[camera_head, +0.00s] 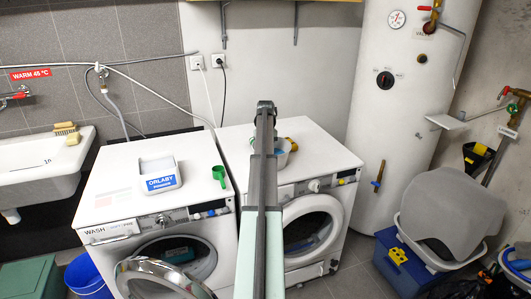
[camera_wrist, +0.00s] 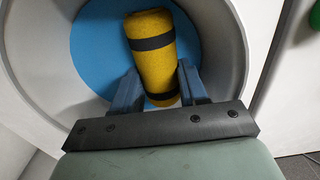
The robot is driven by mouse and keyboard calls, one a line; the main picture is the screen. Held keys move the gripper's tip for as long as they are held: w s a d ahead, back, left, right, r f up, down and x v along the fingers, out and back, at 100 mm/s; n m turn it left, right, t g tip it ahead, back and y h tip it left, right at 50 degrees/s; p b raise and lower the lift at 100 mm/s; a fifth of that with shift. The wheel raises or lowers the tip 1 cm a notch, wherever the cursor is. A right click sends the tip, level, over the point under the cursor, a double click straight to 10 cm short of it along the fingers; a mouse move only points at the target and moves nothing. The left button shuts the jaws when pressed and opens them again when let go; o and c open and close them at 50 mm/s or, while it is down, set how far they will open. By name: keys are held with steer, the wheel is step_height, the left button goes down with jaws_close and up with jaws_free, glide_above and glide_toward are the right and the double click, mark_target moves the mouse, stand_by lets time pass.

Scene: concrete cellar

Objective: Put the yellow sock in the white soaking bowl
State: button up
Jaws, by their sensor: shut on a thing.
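The yellow sock (camera_wrist: 150,62) is a rolled bundle with dark bands in the wrist view. My gripper (camera_wrist: 158,72) is shut on it, one finger on each side. Behind the sock is the white soaking bowl (camera_wrist: 226,24), its pale wall curving around a blue bottom. The sock shows within the bowl's outline; I cannot tell whether it touches the bottom. In the head view the bowl (camera_head: 283,158) stands on the right washing machine, partly hidden by my arm. A bit of yellow shows at its rim; my fingers are hidden there.
The right machine's top (camera_head: 325,155) is mostly clear around the bowl. A white boiler (camera_head: 400,110) stands at the right, a sink (camera_head: 40,165) at the left.

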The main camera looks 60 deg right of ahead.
steer(key=shift+f, duration=0.65)
steer(key=o, duration=0.8)
steer(key=shift+c, duration=0.2)
steer(key=shift+r, duration=0.15)
step_height(320, 180, up, 13)
